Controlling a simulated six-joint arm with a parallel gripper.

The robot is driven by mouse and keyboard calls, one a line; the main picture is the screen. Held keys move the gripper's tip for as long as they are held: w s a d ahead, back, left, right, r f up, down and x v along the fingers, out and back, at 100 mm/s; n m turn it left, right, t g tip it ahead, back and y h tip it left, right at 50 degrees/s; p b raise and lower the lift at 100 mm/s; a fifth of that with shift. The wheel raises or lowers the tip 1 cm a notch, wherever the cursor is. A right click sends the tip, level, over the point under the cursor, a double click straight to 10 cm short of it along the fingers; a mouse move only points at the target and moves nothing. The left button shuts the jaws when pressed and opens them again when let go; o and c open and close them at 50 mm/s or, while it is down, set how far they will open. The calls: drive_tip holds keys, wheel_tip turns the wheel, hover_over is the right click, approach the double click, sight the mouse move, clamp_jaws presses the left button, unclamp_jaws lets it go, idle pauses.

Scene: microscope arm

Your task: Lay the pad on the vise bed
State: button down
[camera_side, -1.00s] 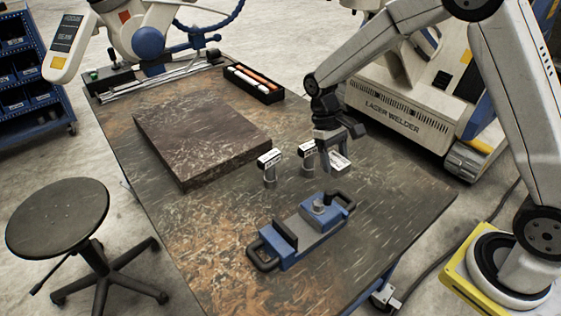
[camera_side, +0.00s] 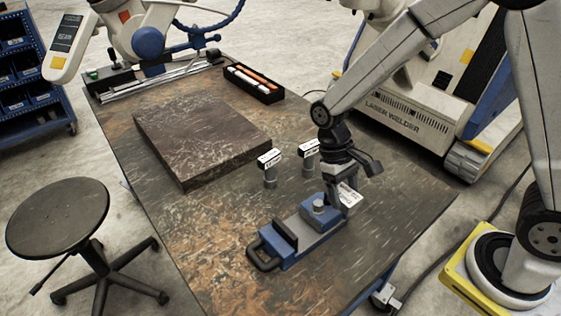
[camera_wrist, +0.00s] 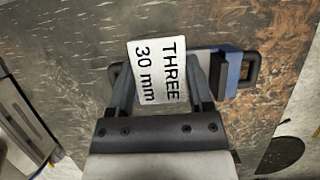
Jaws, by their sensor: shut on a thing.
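My gripper (camera_side: 347,192) is shut on a white-faced pad (camera_side: 349,197), held just above the right end of the vise. In the wrist view the pad (camera_wrist: 157,72) lies between my two fingers and reads "THREE 30 mm". The blue and grey vise (camera_side: 318,238) sits on the table, with a black handle at its left end. The gripper and pad hide its right end in the side view. In the wrist view the pad covers the vise's middle, and a blue jaw block (camera_wrist: 233,73) shows to the right. I cannot tell whether the pad touches the vise.
Two other labelled pads, one on the left (camera_side: 269,160) and one on the right (camera_side: 308,150), stand on posts behind the vise. A thick dark slab (camera_side: 200,140) lies to the left. A black tray (camera_side: 253,84) of rods is at the back. The table's front right is clear.

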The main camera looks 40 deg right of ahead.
drive_tip(key=s+a, duration=0.2)
drive_tip(key=s, duration=0.4)
drive_tip(key=shift+a+f, duration=0.15)
drive_tip(key=shift+f, duration=0.05)
hover_over(301, 234)
drive_tip(key=f, duration=0.8)
drive_tip(key=shift+s, duration=0.2)
drive_tip(key=shift+w+f, duration=0.65)
drive_tip(key=shift+f, duration=0.1)
drive_tip(key=shift+w+f, duration=0.25)
drive_tip(key=shift+f, duration=1.5)
